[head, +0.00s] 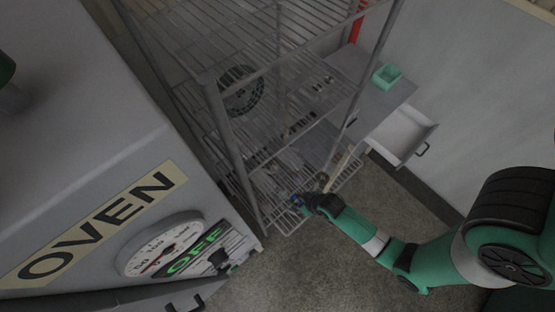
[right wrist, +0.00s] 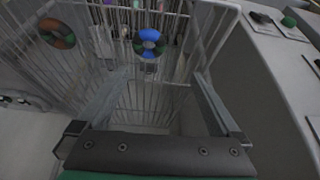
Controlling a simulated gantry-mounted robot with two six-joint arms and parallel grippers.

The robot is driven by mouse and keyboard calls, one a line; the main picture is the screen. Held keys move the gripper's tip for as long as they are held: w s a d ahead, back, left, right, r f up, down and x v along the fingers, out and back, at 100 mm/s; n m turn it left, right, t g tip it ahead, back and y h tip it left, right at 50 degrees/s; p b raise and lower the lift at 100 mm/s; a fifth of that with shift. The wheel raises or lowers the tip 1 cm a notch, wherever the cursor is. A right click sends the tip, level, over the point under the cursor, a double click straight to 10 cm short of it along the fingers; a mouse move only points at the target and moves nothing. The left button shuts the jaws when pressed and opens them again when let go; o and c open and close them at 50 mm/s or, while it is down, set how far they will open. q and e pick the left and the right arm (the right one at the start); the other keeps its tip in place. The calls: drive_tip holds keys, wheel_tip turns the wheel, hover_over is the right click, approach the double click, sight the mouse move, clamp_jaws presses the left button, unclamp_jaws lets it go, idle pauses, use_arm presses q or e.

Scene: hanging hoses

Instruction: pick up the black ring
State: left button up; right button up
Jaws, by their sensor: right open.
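My right gripper (head: 308,201) is low at the front of the wire rack, its jaws small and dark in the head view. In the right wrist view it (right wrist: 158,84) is open, with nothing between its fingers. A blue and dark ring (right wrist: 149,42) is just beyond the fingertips against the rack wires; it also shows in the head view (head: 297,200). An orange and green ring (right wrist: 57,33) is farther left. No plainly all-black ring stands out, so I cannot tell which one is the black ring. My left gripper is not in view.
The wire rack (head: 236,150) has several shelves and upright posts close to my right gripper. The grey oven (head: 100,150) stands at left. A green box (head: 386,76) sits on a counter above an open drawer (head: 402,133). Floor at the front (head: 290,270) is clear.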

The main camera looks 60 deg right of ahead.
use_arm(q)
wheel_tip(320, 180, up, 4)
drive_tip(key=p, duration=0.2)
use_arm(e)
drive_tip(key=s+r, duration=0.4)
drive_tip(key=b, duration=0.6)
approach(296, 201)
drive_tip(key=shift+w+d+f, duration=0.1)
drive_tip(key=shift+w+f, duration=0.2)
drive_tip(key=shift+f, duration=0.25)
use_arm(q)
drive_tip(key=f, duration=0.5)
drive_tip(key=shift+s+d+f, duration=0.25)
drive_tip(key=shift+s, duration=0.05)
use_arm(e)
drive_tip(key=shift+w+g, duration=0.1)
drive_tip(key=shift+g, duration=0.2)
drive_tip(key=b+x, duration=0.2)
drive_tip(key=x, duration=0.3)
drive_tip(key=shift+w, duration=0.1)
drive_tip(key=c, duration=1.3)
use_arm(q)
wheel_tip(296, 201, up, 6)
drive_tip(key=p, duration=0.7)
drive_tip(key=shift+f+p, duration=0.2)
drive_tip(key=shift+p, duration=0.2)
use_arm(e)
wheel_tip(296, 201, up, 10)
drive_tip(key=shift+r, duration=0.1)
